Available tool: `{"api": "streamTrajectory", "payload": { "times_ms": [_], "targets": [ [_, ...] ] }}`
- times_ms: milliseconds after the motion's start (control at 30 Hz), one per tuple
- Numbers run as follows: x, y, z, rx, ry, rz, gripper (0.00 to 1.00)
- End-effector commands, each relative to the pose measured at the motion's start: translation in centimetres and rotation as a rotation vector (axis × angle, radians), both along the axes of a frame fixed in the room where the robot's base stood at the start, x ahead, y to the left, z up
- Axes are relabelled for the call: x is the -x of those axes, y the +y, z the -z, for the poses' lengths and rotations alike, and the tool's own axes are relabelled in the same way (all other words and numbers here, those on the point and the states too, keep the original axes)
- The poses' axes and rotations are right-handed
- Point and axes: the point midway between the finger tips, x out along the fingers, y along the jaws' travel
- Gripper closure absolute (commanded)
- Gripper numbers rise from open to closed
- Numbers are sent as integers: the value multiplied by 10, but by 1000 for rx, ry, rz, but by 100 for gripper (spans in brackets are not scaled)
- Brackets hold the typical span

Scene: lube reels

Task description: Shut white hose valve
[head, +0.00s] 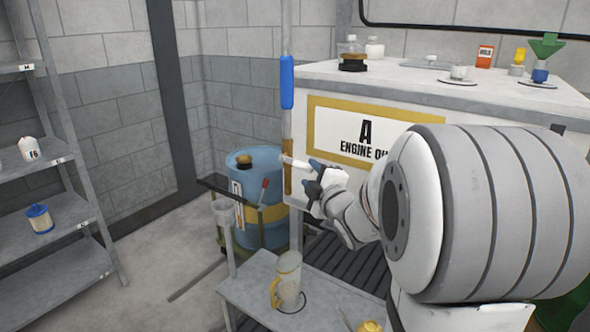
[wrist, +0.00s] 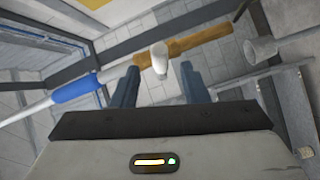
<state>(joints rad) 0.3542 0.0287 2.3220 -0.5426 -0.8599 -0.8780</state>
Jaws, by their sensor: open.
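The white valve lever (head: 294,161) sticks out sideways from the brass-brown section (head: 288,180) of an upright white pipe, below its blue sleeve (head: 287,82). In the wrist view the white lever (wrist: 159,58) points toward me from the brown section (wrist: 200,43), between my fingertips and clear of both in the picture. My gripper (head: 315,176) is open, with its dark fingers close to the lever's free end. The fingers also show in the wrist view (wrist: 159,76). I cannot tell how deep the lever sits between them.
A white cabinet (head: 470,97) with an "A ENGINE" sign (head: 365,137) stands right behind the pipe. A blue drum (head: 255,185) is behind left. A grey bench (head: 245,290) with a jug (head: 288,280) is below. Shelves (head: 60,215) stand far left, with free floor between.

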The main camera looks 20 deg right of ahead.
Motion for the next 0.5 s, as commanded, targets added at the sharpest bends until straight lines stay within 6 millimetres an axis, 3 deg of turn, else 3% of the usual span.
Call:
{"api": "streamTrajectory", "payload": {
  "times_ms": [300, 500],
  "targets": [
    [-50, 4, 0, -3, 3, -2, 59],
    [-69, 4, 0, -3, 3, 0, 59]
  ]
}}
